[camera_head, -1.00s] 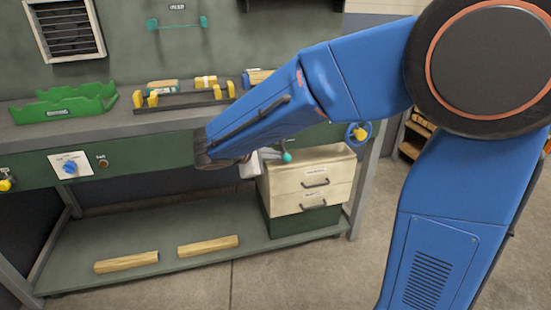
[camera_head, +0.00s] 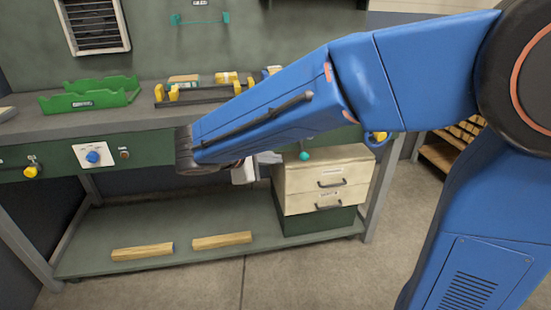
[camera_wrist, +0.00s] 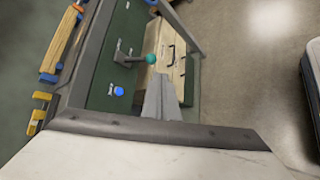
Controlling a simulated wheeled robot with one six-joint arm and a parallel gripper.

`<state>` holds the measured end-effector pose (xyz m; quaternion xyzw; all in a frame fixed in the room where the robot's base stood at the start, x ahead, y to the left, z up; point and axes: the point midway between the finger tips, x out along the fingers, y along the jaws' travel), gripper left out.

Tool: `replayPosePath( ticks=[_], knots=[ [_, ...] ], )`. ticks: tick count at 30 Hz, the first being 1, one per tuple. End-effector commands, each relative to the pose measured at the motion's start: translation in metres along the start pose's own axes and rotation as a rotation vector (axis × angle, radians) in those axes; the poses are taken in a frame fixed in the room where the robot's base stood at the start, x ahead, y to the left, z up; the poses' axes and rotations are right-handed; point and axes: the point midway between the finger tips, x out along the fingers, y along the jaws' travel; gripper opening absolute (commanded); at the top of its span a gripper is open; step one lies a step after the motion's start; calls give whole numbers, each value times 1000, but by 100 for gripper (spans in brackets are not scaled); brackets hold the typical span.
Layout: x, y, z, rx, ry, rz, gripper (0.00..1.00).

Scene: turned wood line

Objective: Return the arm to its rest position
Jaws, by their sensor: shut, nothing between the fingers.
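My blue arm reaches from the right edge of the head view across to the left, in front of the workbench. Its wrist end hangs before the green bench front. My gripper (camera_head: 243,173) shows only as a small pale part below the forearm; the rest is hidden behind the arm. In the wrist view my gripper (camera_wrist: 160,82) shows as narrow grey fingers, closed together with nothing between them. Beyond them lie the bench front and the drawer unit (camera_wrist: 172,62).
The workbench (camera_head: 50,126) carries a green tray (camera_head: 85,101) and a dark rack with yellow ends (camera_head: 205,96). A teal-knobbed lever (camera_head: 305,155) sticks out near the drawer unit (camera_head: 322,178). Two wood pieces (camera_head: 142,252) lie on the lower shelf. Floor in front is clear.

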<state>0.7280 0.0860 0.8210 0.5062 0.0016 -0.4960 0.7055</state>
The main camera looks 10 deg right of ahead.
Motion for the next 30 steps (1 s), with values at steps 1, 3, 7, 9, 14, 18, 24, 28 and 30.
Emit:
replayPosePath(
  ticks=[1, 3, 7, 9, 14, 18, 24, 28, 30],
  knots=[
    [0, 0, 0, 0, 0, 0, 0],
    [0, 0, 0, 0, 0, 0, 0],
    [1, 0, 1, 3, 0, -4, 0],
    [5, -2, 7, 16, 1, -21, 0],
    [24, -20, 44, 103, 11, -131, 0],
    [42, -48, 86, 229, 32, -272, 0],
    [54, -92, 134, 431, 73, -454, 0],
    [54, -120, 158, 573, 105, -558, 0],
    [52, -134, 168, 654, 124, -608, 0]
  ],
)
